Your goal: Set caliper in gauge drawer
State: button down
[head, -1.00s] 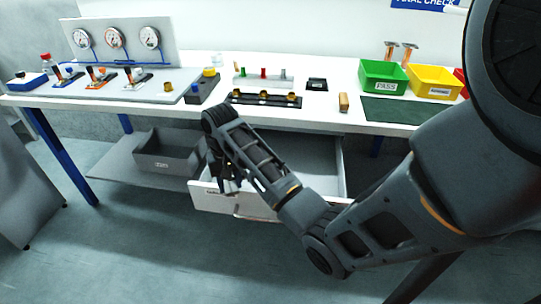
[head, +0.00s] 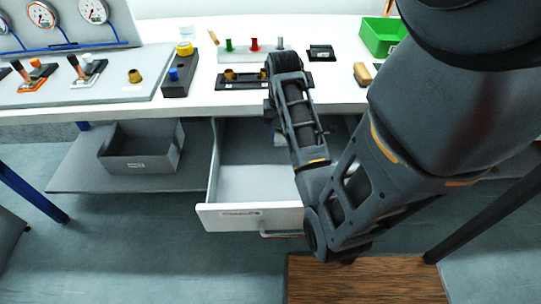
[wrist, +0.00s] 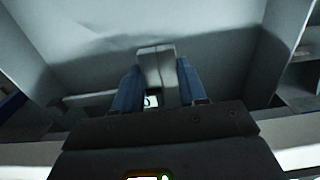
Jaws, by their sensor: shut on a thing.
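The open gauge drawer (head: 250,216) has a white front with a label and hangs under the bench. Its floor shows bare at the left; my arm covers much of its right side. My gripper (wrist: 156,78) has blue fingers, shut on a grey piece that I take to be the caliper (wrist: 156,58), with a small display low between the fingers. In the wrist view they are over the pale drawer interior, with walls at both sides. I cannot tell whether the caliper touches the floor. In the head view my forearm mostly hides the gripper and caliper.
The white bench top (head: 340,92) lies just above the drawer, with a black peg holder (head: 238,83) and a dark block (head: 321,53) on it. A grey bin (head: 140,150) sits on the shelf left of the drawer. A wooden surface (head: 365,280) is at the lower right.

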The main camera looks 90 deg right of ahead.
send_near(268, 164)
jog(key=s+f, duration=0.2)
jog(key=f, duration=0.1)
jog(key=s+a+f+p, duration=0.1)
jog(key=f, duration=0.1)
jog(key=shift+s+a+f, duration=0.1)
jog(key=shift+s, duration=0.25)
jog(key=w, duration=0.1)
jog(key=w+d, duration=0.1)
jog(key=w, duration=0.2)
jog(key=shift+d+p, duration=0.25)
jog(key=shift+p, duration=0.15)
jog(key=shift+s+a+f, duration=0.1)
jog(key=shift+s+f, duration=0.05)
jog(key=shift+f, duration=0.5)
jog(key=c, duration=0.6)
grip_release()
jog(key=shift+f, duration=0.1)
jog(key=shift+r, duration=3.9)
